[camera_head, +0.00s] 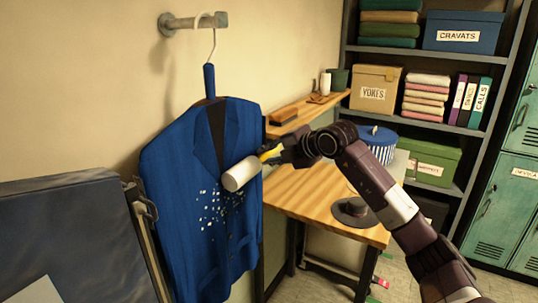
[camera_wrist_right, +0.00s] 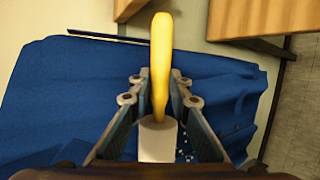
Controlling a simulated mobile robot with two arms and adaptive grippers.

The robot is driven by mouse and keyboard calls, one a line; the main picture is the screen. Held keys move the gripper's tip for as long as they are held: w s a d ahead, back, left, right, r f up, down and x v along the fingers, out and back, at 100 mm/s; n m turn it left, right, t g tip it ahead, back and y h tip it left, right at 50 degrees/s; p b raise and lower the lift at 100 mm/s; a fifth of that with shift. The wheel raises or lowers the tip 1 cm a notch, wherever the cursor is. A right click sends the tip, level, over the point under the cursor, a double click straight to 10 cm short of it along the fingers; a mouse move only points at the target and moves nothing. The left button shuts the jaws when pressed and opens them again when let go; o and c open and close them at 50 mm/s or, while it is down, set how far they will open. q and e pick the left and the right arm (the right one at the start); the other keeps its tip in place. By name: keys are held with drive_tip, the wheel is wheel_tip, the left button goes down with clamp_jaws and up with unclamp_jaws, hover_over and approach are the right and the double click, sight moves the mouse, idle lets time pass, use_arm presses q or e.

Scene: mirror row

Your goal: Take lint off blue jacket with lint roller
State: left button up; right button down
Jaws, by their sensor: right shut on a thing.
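The blue jacket (camera_head: 165,160) hangs on a hanger from a wall peg (camera_head: 195,22) at the left of the head view. White lint specks (camera_head: 222,210) lie scattered over its lower front. My right gripper (camera_head: 277,153) is shut on the yellow handle of the lint roller (camera_head: 241,174). The white roller head is at the jacket front, at the upper edge of the specks; I cannot tell if it touches. In the right wrist view, the yellow handle (camera_wrist_right: 161,60) stands between the fingers, with the jacket (camera_wrist_right: 60,95) behind. My left gripper is not in view.
A dark padded panel (camera_head: 70,230) stands at the left. Shelving and green lockers (camera_head: 510,190) are behind.

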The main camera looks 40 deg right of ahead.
wheel_tip(320, 180, down, 6)
drive_tip(key=b, duration=0.4)
drive_tip(key=shift+r, duration=0.15)
drive_tip(key=shift+f+b, duration=0.25)
drive_tip(key=shift+b, duration=0.15)
drive_tip(key=shift+f, duration=0.2)
drive_tip(key=shift+f+b, duration=0.9)
drive_tip(key=shift+f, duration=0.2)
drive_tip(key=shift+f+b, duration=1.05)
drive_tip(key=shift+f, duration=0.4)
drive_tip(key=shift+f+b, duration=0.6)
drive_tip(key=shift+b, duration=0.15)
drive_tip(key=shift+f+b, duration=0.4)
drive_tip(key=shift+f, duration=0.15)
